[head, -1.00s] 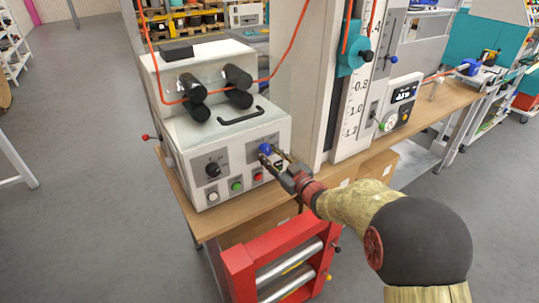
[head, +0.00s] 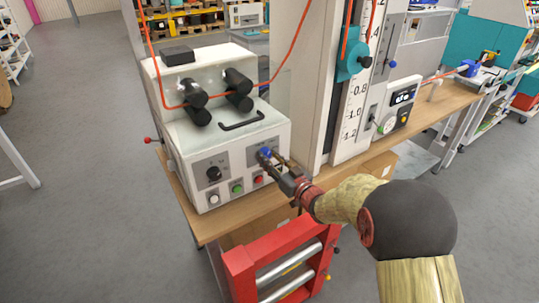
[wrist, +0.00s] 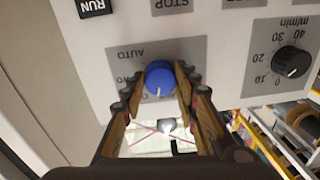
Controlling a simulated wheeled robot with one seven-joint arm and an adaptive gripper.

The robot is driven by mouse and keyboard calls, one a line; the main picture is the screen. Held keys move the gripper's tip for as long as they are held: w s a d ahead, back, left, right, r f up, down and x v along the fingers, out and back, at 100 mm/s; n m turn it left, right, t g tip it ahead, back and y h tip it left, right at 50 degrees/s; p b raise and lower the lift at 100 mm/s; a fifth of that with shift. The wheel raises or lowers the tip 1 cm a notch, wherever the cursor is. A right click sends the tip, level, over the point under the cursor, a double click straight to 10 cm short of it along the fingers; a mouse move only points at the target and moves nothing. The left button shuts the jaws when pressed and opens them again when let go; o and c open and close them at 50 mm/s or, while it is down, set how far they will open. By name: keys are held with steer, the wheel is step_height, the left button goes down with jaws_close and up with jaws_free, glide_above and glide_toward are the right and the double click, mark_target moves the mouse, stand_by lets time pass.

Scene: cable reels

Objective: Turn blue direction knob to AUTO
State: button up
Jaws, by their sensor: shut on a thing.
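The blue direction knob (head: 265,153) sits on a grey plate on the sloped front of the white control box. In the wrist view the blue knob (wrist: 160,78) shows a white pointer mark toward the bottom of the picture. The AUTO label (wrist: 125,52) is printed upside down on the plate, up and left of the knob. My gripper (head: 270,160) is at the knob. In the wrist view its two fingers (wrist: 160,92) are on either side of the knob, shut on it. Part of the plate's lettering is hidden by the left finger.
A black speed dial (wrist: 291,62) sits beside the knob plate. Green (head: 237,188) and red (head: 258,180) buttons are just below the knob. A black handle (head: 241,121) and a white scale column (head: 350,110) are near. A red frame (head: 280,260) stands below.

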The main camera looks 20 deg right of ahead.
steer(key=m+p, duration=0.3)
steer(key=m, duration=0.2)
steer(key=shift+r+m, duration=0.1)
steer(key=shift+m, duration=0.3)
steer(key=m+h+p, duration=0.1)
steer(key=m+p, duration=0.7)
steer(key=m, duration=1)
steer(key=shift+a+p, duration=0.1)
steer(key=shift+p, duration=0.2)
steer(key=shift+m, duration=0.4)
steer(key=o, duration=1.2)
steer(key=shift+c, duration=0.2)
